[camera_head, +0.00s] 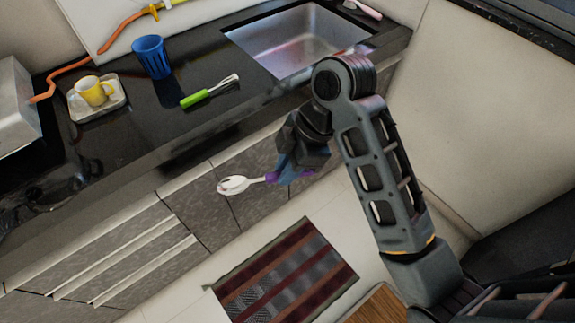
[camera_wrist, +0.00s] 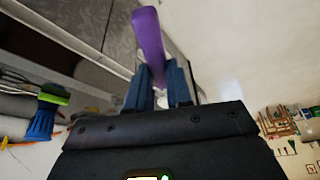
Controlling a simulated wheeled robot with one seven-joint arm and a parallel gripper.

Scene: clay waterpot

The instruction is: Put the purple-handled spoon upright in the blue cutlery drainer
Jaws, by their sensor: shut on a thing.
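My gripper (camera_head: 288,172) is shut on the purple handle of the spoon (camera_head: 235,184). The spoon lies about level in the head view, its pale bowl pointing left, in front of the counter's cabinet face and below the counter top. In the wrist view the purple handle (camera_wrist: 148,42) stands out between the blue fingers (camera_wrist: 157,82); the bowl is not seen there. The blue cutlery drainer (camera_head: 151,57) stands upright on the dark counter, up and left of my gripper in the head view. It also shows at the left of the wrist view (camera_wrist: 41,124).
A green-handled utensil (camera_head: 208,91) lies on the counter between the drainer and the metal sink (camera_head: 297,40). A yellow cup (camera_head: 93,91) stands on a pale tray (camera_head: 113,107) left of the drainer. An orange hose (camera_head: 72,66) runs behind. A striped rug (camera_head: 284,277) lies on the floor.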

